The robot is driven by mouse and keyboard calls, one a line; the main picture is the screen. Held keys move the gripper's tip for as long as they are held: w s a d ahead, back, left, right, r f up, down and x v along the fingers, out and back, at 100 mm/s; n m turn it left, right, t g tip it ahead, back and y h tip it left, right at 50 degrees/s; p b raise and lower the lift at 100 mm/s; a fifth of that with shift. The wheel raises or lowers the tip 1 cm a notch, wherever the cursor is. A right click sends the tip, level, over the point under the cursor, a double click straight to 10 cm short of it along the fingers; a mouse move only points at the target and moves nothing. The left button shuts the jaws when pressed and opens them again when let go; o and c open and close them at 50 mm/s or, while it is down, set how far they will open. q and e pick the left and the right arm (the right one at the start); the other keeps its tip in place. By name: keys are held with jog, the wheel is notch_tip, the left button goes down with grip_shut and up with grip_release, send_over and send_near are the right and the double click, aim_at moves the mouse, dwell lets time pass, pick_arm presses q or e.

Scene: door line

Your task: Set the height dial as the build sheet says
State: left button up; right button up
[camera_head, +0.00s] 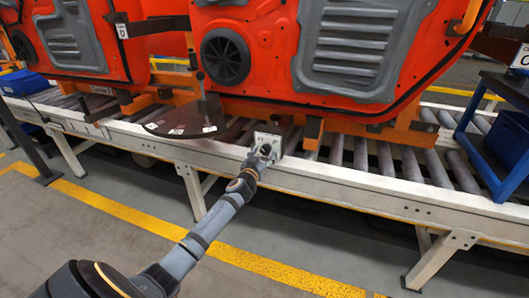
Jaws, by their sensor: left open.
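My left gripper (264,151) is at the front rail of the conveyor, its arm reaching up from the lower left. It is right in front of a small pale panel (273,138) with a dark round part, which may be the height dial. The gripper covers part of this panel, and I cannot tell whether it touches it. Any pointer or marks there are too small to read. A dark fan-shaped plate (185,119) with white labels along its edge and an upright lever (201,88) is to the left. I cannot make out a build sheet. My right gripper is not in view.
Orange-red door panels (262,40) stand on orange carriers over the roller conveyor (370,152). A card D (122,31) hangs at the left door, a card C (521,56) is at the right. A blue bin (510,138) sits in a rack at right. Floor in front is clear.

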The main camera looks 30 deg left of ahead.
pick_arm(q)
jog(key=shift+c, duration=0.4)
jog(key=c, duration=1.1)
